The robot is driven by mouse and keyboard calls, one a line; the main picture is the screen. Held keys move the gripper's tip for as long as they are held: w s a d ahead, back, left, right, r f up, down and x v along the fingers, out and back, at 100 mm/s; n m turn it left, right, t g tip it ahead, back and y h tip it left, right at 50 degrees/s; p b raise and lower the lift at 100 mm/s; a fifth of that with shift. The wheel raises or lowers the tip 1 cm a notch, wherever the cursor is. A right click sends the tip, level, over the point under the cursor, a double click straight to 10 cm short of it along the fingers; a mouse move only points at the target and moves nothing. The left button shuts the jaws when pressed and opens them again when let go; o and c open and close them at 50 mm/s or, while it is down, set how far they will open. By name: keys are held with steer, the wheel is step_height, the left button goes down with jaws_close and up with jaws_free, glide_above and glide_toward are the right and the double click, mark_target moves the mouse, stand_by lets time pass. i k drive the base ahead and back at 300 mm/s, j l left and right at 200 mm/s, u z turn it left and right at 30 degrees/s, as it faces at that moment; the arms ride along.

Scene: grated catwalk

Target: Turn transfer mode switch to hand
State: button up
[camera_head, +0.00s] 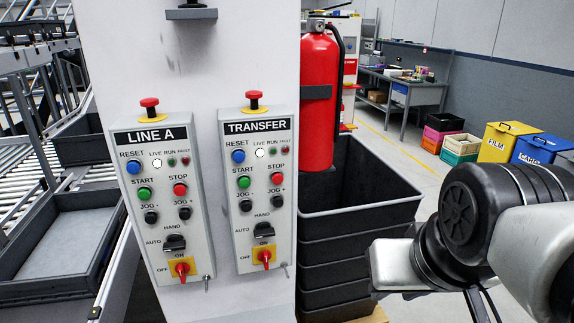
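The TRANSFER control box (259,190) is a grey panel on the right side of a pale column. Its black mode switch (264,230) sits low on the panel, with AUTO marked to its left and HAND above it. The switch is too small for me to tell which mark its handle points at. My arm shows at the right edge of the view, apart from the panel. My gripper is not in view.
The similar LINE A box (162,200) stands to the left. Below the mode switch is a red ON/OFF switch (264,256). A fire extinguisher (320,100) and stacked dark crates (345,245) are right of the column. A conveyor (25,165) is at left.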

mark_target(264, 230)
steer(key=i+l, duration=0.15)
steer(key=l, duration=0.15)
steer(key=i+l+u, duration=0.15)
steer(key=l, duration=0.15)
steer(key=u, duration=1.5)
